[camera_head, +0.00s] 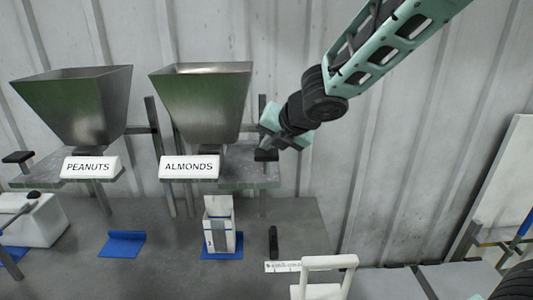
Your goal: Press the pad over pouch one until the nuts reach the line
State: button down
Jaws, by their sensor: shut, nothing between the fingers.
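A white upright pouch (220,240) with a grey strip down its front stands on a blue mat (237,252), under the hopper labelled ALMONDS (200,105). A small black pad (266,155) sits at the right end of that hopper's shelf. My gripper (268,145) is shut and empty, pointing down-left at this pad from above. Its tip overlaps the pad in the picture; I cannot tell whether they touch. Another black pad (17,157) stands left of the hopper labelled PEANUTS (80,105). The nuts and fill line are too small or hidden to make out.
An empty blue mat (123,245) lies left of the pouch. A white box (35,220) with a dark-tipped lever stands at the left edge. A black upright piece (273,242), a label strip (283,267) and a white handled object (328,263) are at front right.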

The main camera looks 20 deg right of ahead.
aim_at(269, 154)
jog(key=shift+f+b, duration=1.5)
jog(key=shift+f, duration=0.05)
dwell(1.1)
jog(key=shift+r, duration=0.15)
jog(key=shift+r+p, duration=1.95)
jog(key=shift+p, duration=0.15)
notch_tip(269, 154, up, 5)
jog(key=p, duration=0.5)
jog(key=shift+r, duration=0.1)
